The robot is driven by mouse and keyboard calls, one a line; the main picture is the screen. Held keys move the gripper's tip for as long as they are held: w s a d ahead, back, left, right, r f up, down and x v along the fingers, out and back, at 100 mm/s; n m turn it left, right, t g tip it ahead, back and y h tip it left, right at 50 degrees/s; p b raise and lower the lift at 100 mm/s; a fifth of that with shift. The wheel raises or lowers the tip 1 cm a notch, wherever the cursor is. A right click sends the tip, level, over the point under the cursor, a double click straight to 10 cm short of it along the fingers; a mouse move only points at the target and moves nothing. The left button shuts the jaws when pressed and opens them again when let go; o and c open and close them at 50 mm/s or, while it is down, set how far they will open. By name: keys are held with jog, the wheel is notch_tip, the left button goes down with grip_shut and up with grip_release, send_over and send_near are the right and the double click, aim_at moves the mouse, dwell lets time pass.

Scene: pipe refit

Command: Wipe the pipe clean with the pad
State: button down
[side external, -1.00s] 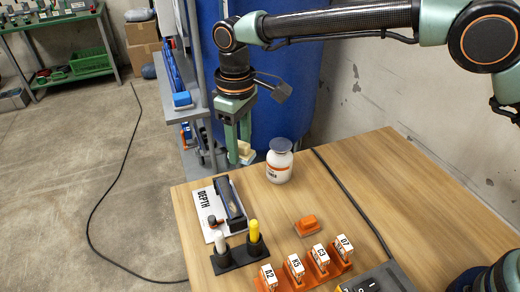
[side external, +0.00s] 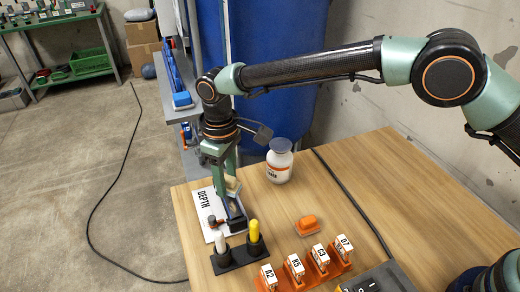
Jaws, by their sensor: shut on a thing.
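The pipe (side external: 234,209) looks like a dark blue and black piece lying in a dark cradle on the white board marked DEPTH (side external: 205,207). Its far part is hidden behind my gripper. My gripper (side external: 226,186) points down over the far end of the pipe and is shut on the pad (side external: 233,184), a small beige block. The pad is at or just above the pipe; I cannot tell whether they touch.
A white bottle with a grey lid (side external: 279,165) stands right of my gripper. A black holder (side external: 239,256) with a white and a yellow stick stands in front. Orange tagged stands (side external: 305,272) and a small orange piece (side external: 306,225) are front right.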

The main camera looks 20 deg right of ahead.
jog(key=shift+f, duration=0.95)
jog(key=shift+s+f, duration=0.2)
jog(key=shift+s, duration=0.05)
jog(key=shift+s+f, duration=0.1)
jog(key=shift+s, duration=2.55)
jog(key=shift+w, duration=3.05)
jog(key=shift+s+r, duration=0.15)
jog(key=shift+r, duration=3.9)
